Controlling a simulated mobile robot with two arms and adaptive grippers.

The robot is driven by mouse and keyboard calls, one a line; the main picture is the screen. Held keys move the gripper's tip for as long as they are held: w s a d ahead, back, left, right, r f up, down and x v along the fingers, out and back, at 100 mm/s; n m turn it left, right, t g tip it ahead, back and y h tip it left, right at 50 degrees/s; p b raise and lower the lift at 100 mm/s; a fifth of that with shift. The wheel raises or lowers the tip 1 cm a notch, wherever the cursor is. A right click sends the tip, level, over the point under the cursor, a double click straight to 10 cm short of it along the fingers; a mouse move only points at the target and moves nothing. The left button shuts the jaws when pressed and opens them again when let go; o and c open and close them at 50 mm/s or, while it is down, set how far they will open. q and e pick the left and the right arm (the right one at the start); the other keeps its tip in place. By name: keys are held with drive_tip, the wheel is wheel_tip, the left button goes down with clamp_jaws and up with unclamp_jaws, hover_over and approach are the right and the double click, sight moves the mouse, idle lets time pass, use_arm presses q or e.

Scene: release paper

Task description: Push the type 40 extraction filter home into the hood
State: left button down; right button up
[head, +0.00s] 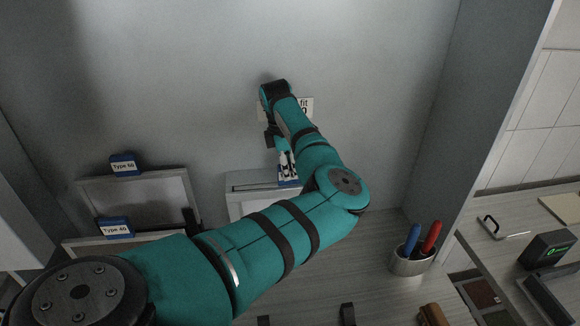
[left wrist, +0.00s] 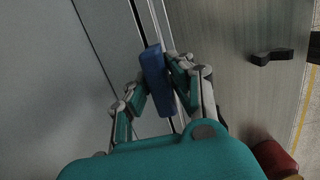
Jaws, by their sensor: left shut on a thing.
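My left gripper (head: 287,165) reaches down at the pale hood housing (head: 240,184) with a dark slot along its top. In the left wrist view the gripper (left wrist: 158,82) is shut on a blue tab (left wrist: 155,65), its fingers on both sides. The tab sits over the long dark slot. The filter body below it is hidden, and its label cannot be read. Two framed panels stand at the left, one with a blue tab reading like "Type 60" (head: 124,165), one with a tab reading like "Type 40" (head: 115,228). My right gripper is not in view.
A partly hidden sign (head: 306,106) is on the back wall behind my arm. A cup (head: 410,261) with a red and a blue handle stands right of the housing. A small device with a green display (head: 549,251) lies far right. Side walls enclose the bay.

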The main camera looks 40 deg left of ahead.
use_arm(q)
drive_tip(key=shift+f, duration=0.75)
drive_tip(key=c, duration=1.1)
unclamp_jaws()
drive_tip(key=r, duration=0.4)
drive_tip(key=s+r, duration=0.1)
drive_tip(key=r, duration=0.3)
drive_tip(key=a+r, duration=0.1)
drive_tip(key=r, duration=0.3)
drive_tip(key=shift+s, duration=0.25)
